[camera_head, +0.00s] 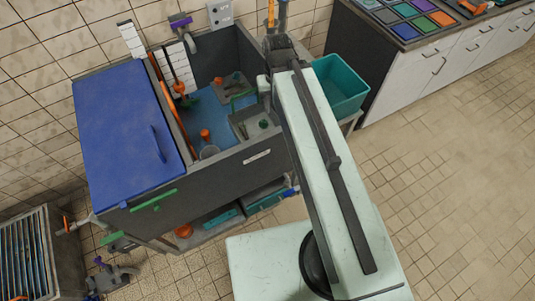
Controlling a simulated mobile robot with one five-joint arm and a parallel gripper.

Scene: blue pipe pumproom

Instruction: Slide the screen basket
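A dark grey open tank (222,163) stands against the tiled wall with blue water (205,112) inside. In its right part, a grey box-like piece (241,124) with a green bar at its top may be the screen basket; I cannot tell for sure. My pale arm crosses the view just right of it and hides part of the tank's right end. My gripper cannot be made out; the far end of my arm shows only a dark joint, close to the tank's back right corner.
A blue lid (122,130) covers the tank's left part. A teal bin (341,84) stands right of the tank, with a white cabinet (425,65) beyond. A grey grated unit (38,255) is at lower left. The tiled floor at right is clear.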

